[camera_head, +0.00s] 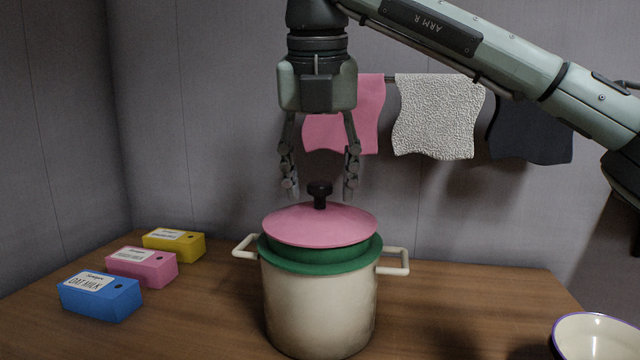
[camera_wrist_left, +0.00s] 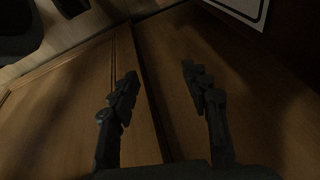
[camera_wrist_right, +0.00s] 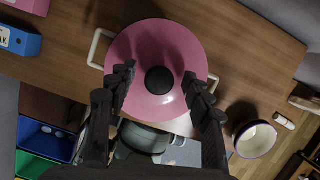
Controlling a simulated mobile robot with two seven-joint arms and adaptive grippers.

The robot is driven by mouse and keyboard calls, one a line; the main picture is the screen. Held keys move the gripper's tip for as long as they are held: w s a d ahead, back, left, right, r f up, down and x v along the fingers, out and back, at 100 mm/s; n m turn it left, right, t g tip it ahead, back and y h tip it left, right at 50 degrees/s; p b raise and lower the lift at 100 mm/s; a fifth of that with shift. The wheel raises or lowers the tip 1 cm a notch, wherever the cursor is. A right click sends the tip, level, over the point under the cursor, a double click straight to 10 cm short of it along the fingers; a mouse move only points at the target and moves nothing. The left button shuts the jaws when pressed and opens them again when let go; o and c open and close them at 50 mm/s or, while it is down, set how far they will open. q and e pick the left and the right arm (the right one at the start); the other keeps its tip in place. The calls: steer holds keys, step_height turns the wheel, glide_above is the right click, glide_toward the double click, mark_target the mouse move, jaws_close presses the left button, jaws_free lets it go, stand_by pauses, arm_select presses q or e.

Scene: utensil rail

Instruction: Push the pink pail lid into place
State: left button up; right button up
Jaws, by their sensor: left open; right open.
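The pink pail lid (camera_head: 320,226) with a black knob (camera_head: 320,192) sits on top of a cream pail (camera_head: 318,305) with a green rim band (camera_head: 350,262) and two side handles. The lid stands above the green band, and I cannot tell how firmly it is seated. My right gripper (camera_head: 320,188) points straight down over the lid, open, its fingers on either side of the knob and apart from it. In the right wrist view the lid (camera_wrist_right: 158,45) lies between and beyond the open fingers (camera_wrist_right: 160,82). My left gripper (camera_wrist_left: 155,75) is open and empty in the left wrist view.
Blue (camera_head: 100,297), pink (camera_head: 142,268) and yellow (camera_head: 174,246) cartons lie left of the pail on the wooden table (camera_head: 450,310). A white bowl (camera_head: 597,338) stands at the right front. Pink, white and dark cloths hang on the wall rail behind.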

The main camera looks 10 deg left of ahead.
steer(key=v, duration=1.1)
steer(key=shift+r, duration=0.1)
